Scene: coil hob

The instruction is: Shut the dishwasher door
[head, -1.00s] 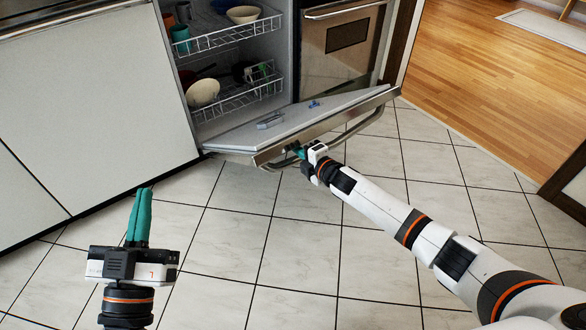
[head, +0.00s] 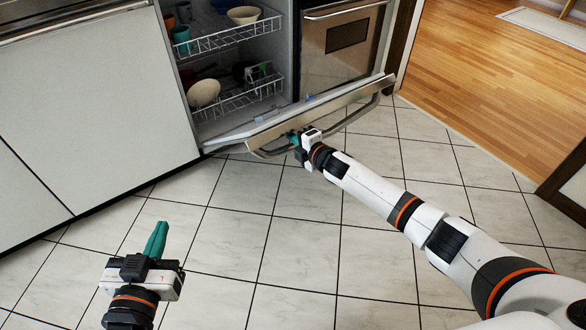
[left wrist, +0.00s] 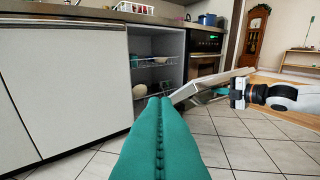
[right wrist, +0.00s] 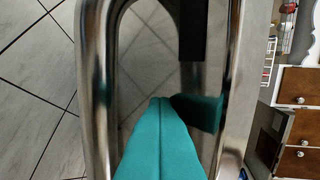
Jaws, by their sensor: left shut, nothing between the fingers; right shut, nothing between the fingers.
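The dishwasher door (head: 330,113) is partly open, hinged low and tilted up from the floor, with a long metal handle (head: 356,113) along its outer face. My right gripper (head: 294,137) is at the left part of the handle, its fingers shut with nothing between them. In the right wrist view the shut teal fingers (right wrist: 160,120) lie inside the handle loop (right wrist: 97,90), close to the door face; whether they touch it I cannot tell. My left gripper (head: 158,228) is shut and empty above the floor, away from the door. Its fingers also fill the left wrist view (left wrist: 160,120).
The dishwasher's racks (head: 250,93) hold bowls and cups and sit inside the cavity. White cabinet fronts (head: 95,100) stand to the left, an oven (head: 340,45) to the right. The tiled floor (head: 300,245) in front is clear.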

